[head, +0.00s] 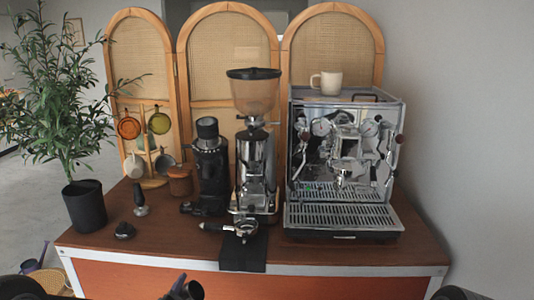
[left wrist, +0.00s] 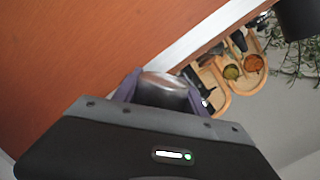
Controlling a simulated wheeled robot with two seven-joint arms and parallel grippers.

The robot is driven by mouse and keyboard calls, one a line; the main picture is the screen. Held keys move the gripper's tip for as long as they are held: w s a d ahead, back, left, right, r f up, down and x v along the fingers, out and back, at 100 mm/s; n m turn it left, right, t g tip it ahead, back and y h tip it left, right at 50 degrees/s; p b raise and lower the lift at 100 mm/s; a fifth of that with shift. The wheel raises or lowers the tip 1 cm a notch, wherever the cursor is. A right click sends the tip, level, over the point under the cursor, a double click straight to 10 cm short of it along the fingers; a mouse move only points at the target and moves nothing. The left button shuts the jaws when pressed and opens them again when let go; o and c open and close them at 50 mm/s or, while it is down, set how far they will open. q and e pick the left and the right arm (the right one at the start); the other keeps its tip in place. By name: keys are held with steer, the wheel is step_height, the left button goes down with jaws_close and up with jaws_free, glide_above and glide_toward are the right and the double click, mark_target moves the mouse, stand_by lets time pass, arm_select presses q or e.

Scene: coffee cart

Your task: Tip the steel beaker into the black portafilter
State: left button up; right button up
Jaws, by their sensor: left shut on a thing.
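The black portafilter (head: 243,228) lies at the front of the cart, its basket over a black mat (head: 243,257) and its dark handle pointing left. My left gripper (head: 183,289) is at the bottom edge of the head view, in front of the cart and apart from the portafilter. In the left wrist view its purple fingers are shut around the steel beaker (left wrist: 165,88), whose grey rounded end shows between them. The beaker's contents cannot be seen. The portafilter is not visible in the left wrist view. My right gripper is not in view.
A grinder (head: 255,150) stands behind the portafilter, with an espresso machine (head: 343,165) to its right. A smaller black grinder (head: 210,170), a tamper (head: 140,200) and a plant pot (head: 85,207) stand left.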

mark_target(185, 297)
arm_select(q)
steer(key=s, duration=0.1)
steer(key=s+r, duration=0.2)
steer(key=s, duration=0.1)
stand_by(0.3)
